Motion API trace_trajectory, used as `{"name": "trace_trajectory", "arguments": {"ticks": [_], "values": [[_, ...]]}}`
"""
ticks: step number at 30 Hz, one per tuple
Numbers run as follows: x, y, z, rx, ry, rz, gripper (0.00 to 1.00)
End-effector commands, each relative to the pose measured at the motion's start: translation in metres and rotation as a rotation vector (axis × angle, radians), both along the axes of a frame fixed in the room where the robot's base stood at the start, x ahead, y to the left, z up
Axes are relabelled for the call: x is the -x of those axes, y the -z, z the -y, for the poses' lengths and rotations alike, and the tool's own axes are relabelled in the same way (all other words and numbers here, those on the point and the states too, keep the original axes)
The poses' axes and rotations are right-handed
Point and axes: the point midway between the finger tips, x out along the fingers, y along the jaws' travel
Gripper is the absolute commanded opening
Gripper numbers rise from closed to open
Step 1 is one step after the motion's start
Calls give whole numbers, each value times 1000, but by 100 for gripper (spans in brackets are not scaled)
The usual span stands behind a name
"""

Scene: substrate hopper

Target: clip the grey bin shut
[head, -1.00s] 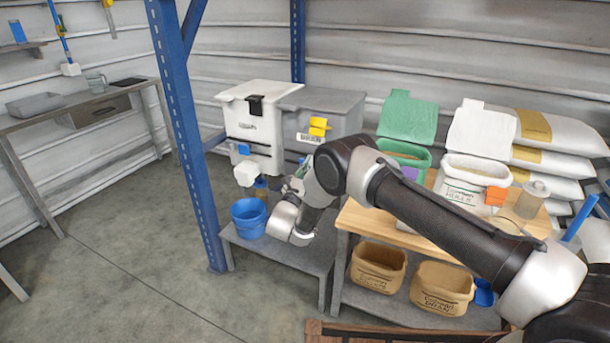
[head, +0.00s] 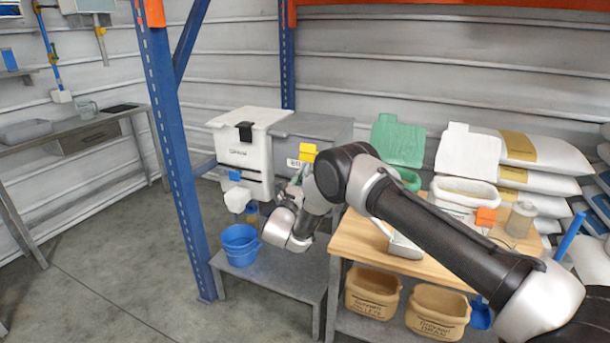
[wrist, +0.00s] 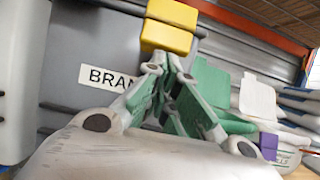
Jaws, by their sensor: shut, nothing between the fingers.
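The grey bin (head: 325,126) stands with its flat lid down beside a white bin. Its front carries a BRAN label, readable in part in the wrist view (wrist: 107,78). A yellow clip (head: 308,152) sits at the upper front of the grey bin. In the wrist view the clip (wrist: 167,37) shows as two yellow pieces, one above the other; I cannot tell whether it is fastened. My gripper (wrist: 172,62) is shut and empty, its fingertips just below the clip's lower piece. Whether they touch it is unclear. In the head view my arm hides the bin's lower front.
The white bin (head: 240,140) with a black clip stands at left. A blue bucket (head: 240,244) is on the low grey bench (head: 283,276). To the right, open green (head: 398,142) and white (head: 468,153) containers stand at the wooden table (head: 365,241). A blue post rises at left.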

Motion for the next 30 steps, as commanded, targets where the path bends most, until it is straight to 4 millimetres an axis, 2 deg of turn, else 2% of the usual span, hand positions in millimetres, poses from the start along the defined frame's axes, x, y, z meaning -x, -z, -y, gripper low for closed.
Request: {"name": "trace_trajectory", "arguments": {"ticks": [20, 30], "values": [[5, -16, -2, -49, 0, -129, 0], [9, -43, -4, -138, -1, -367, 0]]}}
